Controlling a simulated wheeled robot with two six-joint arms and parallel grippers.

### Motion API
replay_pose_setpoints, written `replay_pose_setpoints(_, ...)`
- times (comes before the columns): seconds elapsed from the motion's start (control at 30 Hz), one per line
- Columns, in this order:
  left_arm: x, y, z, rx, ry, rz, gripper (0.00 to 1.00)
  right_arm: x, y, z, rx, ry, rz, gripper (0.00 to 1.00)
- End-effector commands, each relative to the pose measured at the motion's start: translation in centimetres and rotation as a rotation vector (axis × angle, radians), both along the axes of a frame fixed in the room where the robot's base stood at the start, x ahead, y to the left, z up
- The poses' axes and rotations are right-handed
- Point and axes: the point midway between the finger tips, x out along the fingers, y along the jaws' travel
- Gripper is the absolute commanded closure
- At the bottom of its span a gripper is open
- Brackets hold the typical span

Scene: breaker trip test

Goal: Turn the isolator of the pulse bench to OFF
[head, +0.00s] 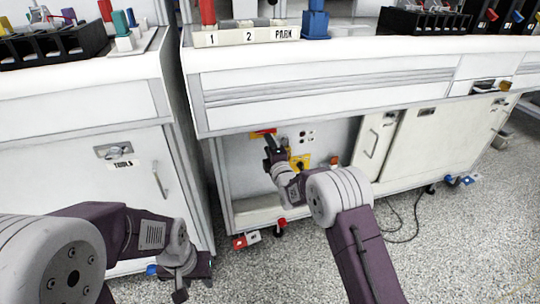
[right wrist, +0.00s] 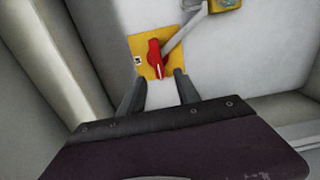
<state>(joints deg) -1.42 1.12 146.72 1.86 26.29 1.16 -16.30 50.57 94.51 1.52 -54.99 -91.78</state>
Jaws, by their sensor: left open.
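The isolator is a red handle (right wrist: 155,57) on a square yellow plate (right wrist: 143,45) fixed to a pale panel, in the right wrist view. My right gripper (right wrist: 158,82) is open, and its two dark fingers point at the handle from either side of its lower end. I see no finger closed on it; whether one touches it I cannot tell. In the head view my right gripper (head: 274,146) reaches into the open bay under the bench, close to a red piece (head: 264,132). My left gripper (head: 194,282) is open and empty, low beside the left cabinet.
A yellow box (right wrist: 226,4) with a grey conduit lies beyond the isolator. The bench top (head: 330,48) overhangs the bay. A white cabinet (head: 110,160) marked TOOLS stands left, and a closed door (head: 375,145) is right of the bay. A cable (head: 405,225) lies on the floor.

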Motion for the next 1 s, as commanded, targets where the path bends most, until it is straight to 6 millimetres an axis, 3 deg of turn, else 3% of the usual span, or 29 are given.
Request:
replay_pose_setpoints(0.03, 0.0, 0.0, -1.5, 0.0, -0.001, 0.0, 0.59, -0.5, -0.1, -0.6, 0.001, -0.003, 0.0, 0.61)
replay_pose_setpoints(0.23, 0.0, 0.0, -2.2, 0.0, -0.001, 0.0, 0.59, -1.5, -0.4, -0.1, 0.0, -0.001, 0.0, 0.61)
replay_pose_setpoints(0.53, 0.1, 0.0, -1.8, 0.0, -0.002, 0.0, 0.59, -1.6, -0.6, 0.2, 0.01, 0.015, -0.003, 0.61)
replay_pose_setpoints(0.63, 0.0, 0.0, 0.0, 0.0, -0.001, 0.0, 0.59, -3.0, -2.8, 0.5, 0.129, 0.191, -0.043, 0.61)
replay_pose_setpoints(0.67, 0.0, 0.0, 0.9, 0.0, -0.001, 0.0, 0.59, -4.1, -4.1, 0.3, 0.197, 0.289, -0.075, 0.61)
replay_pose_setpoints(0.73, 0.1, 0.0, 3.2, 0.0, -0.002, 0.0, 0.59, -8.5, -7.6, -0.5, 0.403, 0.566, -0.208, 0.61)
replay_pose_setpoints(0.8, 0.1, 0.0, 4.7, 0.0, -0.002, 0.0, 0.59, -14.2, -10.6, -1.9, 0.603, 0.806, -0.388, 0.61)
replay_pose_setpoints(1.0, 0.1, 0.0, 7.6, 0.0, -0.001, 0.0, 0.59, -30.1, -15.5, -3.3, 0.994, 1.198, -0.933, 0.61)
